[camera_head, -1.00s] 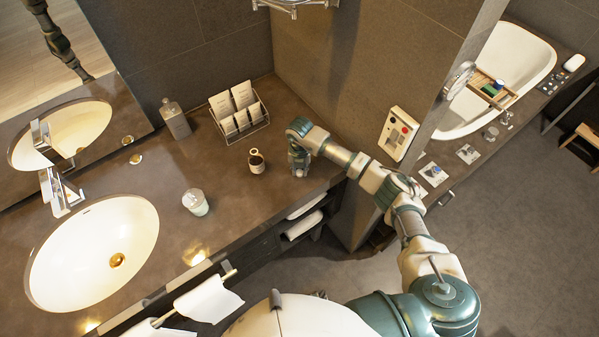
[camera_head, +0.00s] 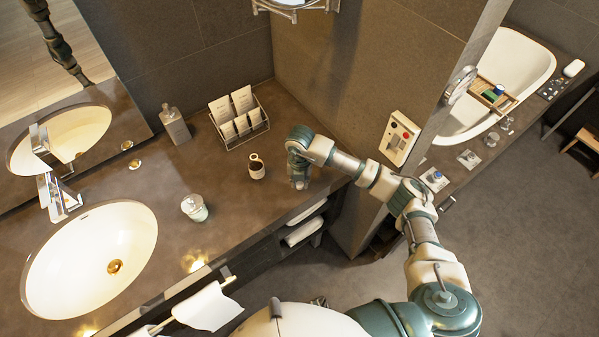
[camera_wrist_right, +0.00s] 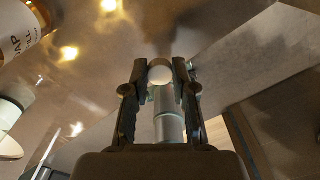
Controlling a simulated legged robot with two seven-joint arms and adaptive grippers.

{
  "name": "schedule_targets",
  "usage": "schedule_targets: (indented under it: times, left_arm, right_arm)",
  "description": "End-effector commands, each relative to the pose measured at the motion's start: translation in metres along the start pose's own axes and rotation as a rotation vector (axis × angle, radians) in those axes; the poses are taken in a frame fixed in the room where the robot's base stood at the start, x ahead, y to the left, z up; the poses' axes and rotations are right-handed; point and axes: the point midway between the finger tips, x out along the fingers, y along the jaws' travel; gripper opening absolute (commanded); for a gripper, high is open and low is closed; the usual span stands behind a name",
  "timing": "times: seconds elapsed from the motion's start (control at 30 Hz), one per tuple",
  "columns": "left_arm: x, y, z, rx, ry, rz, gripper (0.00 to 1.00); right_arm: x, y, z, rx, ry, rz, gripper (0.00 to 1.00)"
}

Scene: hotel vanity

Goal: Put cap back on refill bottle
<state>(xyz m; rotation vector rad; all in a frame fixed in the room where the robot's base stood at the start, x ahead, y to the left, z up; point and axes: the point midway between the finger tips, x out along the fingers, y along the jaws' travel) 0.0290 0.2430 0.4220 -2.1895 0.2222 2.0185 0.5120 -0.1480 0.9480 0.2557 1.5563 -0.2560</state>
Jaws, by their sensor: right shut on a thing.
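The refill bottle (camera_head: 257,168) is a small brown bottle with a pale label, standing open-topped on the dark counter. Part of it, with its printed label, shows at the upper left of the right wrist view (camera_wrist_right: 20,32). My right gripper (camera_head: 299,182) points down just right of the bottle, apart from it and low over the counter. In the right wrist view its fingers (camera_wrist_right: 160,74) are shut on a small, round, whitish cap (camera_wrist_right: 160,75). My left gripper is out of view.
A wire rack with cards (camera_head: 242,128) and a grey dispenser (camera_head: 174,126) stand behind the bottle. A lidded glass jar (camera_head: 195,208) stands left, near the sink (camera_head: 92,260). The wall (camera_head: 345,90) is close to my right arm. Counter around the bottle is clear.

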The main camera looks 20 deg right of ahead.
Motion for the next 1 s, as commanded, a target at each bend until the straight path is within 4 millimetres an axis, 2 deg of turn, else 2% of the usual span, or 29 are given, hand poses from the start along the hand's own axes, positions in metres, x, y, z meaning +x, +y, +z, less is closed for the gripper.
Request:
schedule_targets:
  times: [0.03,0.2,0.4,0.6,0.93,0.97,1.0]
  left_arm:
    - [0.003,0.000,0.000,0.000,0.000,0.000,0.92]
    - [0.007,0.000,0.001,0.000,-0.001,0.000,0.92]
    - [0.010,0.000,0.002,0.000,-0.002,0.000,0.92]
    - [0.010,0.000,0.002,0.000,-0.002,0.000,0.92]
    - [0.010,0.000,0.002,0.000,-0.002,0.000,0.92]
    - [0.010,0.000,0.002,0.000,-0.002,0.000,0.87]
    - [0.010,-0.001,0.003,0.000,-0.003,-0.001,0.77]
  right_arm:
    - [0.001,-0.002,-0.015,-0.005,0.000,0.000,0.16]
    - [-0.003,-0.004,-0.061,-0.004,0.001,0.000,0.16]
    - [-0.007,-0.006,-0.094,-0.002,0.001,-0.001,0.16]
    - [-0.009,-0.006,-0.107,0.002,0.001,0.000,0.16]
    - [-0.009,-0.006,-0.108,0.001,0.001,-0.001,0.16]
    - [-0.009,-0.006,-0.108,0.001,0.001,-0.001,0.16]
    - [-0.009,-0.006,-0.108,-0.001,0.001,-0.001,0.16]
